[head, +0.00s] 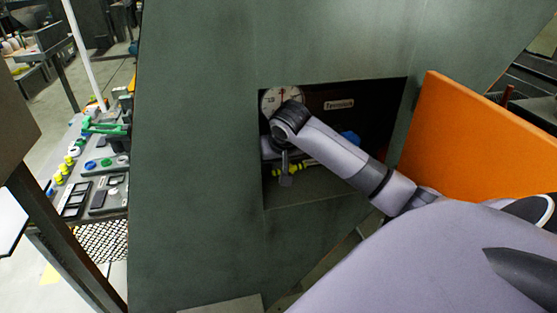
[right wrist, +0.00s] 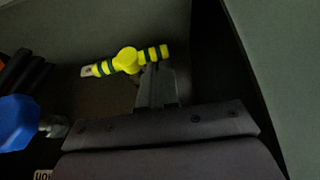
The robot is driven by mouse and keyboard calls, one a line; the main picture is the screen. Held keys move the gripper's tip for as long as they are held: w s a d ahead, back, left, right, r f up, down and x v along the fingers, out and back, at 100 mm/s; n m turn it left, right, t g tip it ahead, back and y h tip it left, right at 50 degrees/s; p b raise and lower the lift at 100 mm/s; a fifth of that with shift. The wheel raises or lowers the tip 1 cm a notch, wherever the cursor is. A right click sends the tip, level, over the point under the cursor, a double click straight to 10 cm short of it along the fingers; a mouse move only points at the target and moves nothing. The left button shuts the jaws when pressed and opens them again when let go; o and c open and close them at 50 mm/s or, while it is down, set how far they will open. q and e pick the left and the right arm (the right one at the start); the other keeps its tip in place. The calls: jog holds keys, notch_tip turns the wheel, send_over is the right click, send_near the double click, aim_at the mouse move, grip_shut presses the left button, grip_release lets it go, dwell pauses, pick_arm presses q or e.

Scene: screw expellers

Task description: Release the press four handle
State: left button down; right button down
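The handle (head: 287,170) is yellow with dark bands and sits in a dark recess of a large grey-green machine. It also shows in the right wrist view as a banded yellow bar with a round middle (right wrist: 127,60). My right gripper (head: 286,182) is inside the recess at the handle. In the right wrist view its dark fingers (right wrist: 157,80) are close together, their tips at the right part of the bar. Whether they clasp it or only sit against it, I cannot tell. My left gripper is out of view.
The recess (head: 310,203) has solid walls around my right arm. A round gauge (head: 281,99) and a label plate (head: 339,104) are at its back. An orange panel (head: 475,140) stands right of the recess.

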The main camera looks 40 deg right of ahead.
jog(key=v, duration=0.7)
jog(key=shift+s, duration=0.1)
dwell(0.6)
